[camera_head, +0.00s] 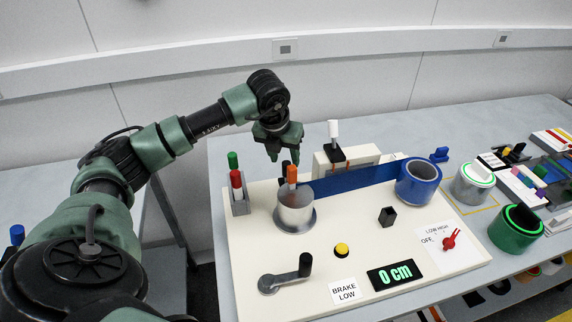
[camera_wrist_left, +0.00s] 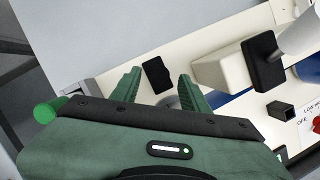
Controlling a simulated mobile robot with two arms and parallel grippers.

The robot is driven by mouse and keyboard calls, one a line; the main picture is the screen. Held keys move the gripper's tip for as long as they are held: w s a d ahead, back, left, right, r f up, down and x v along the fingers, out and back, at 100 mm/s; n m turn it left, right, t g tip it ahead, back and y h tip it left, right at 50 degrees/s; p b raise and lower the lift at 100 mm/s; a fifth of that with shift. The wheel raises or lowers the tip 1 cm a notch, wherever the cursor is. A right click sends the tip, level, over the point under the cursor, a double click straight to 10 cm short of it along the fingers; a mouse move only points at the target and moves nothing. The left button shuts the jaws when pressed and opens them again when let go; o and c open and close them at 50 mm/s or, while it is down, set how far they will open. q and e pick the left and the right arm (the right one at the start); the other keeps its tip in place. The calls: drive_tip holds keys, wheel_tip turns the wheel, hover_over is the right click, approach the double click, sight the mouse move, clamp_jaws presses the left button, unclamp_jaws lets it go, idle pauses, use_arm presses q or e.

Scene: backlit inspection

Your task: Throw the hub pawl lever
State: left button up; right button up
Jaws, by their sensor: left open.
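My left gripper (camera_head: 280,150) is open and points down above the back left of the cream panel (camera_head: 350,265). Below it is a silver hub (camera_head: 295,212) with an orange-topped upright piece (camera_head: 291,175) at it. A black upright piece (camera_head: 285,168) shows just under the fingers. I cannot tell for sure which piece is the pawl lever. In the left wrist view the open fingers (camera_wrist_left: 160,88) have a black block top (camera_wrist_left: 158,74) between and beyond their tips, with no visible contact. The hub is mostly hidden there. My right gripper is not in view.
A cream block with a white-handled lever (camera_head: 333,130) stands right of the gripper. Red and green markers (camera_head: 236,180) stand in a holder at left. A blue strip (camera_head: 350,180) leads to a blue roll (camera_head: 418,182). A crank (camera_head: 285,278) and yellow button (camera_head: 341,250) are in front.

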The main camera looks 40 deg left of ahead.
use_arm(q)
drive_tip(key=v, duration=0.4)
drive_tip(key=shift+r+b, duration=0.1)
drive_tip(key=shift+b, duration=0.2)
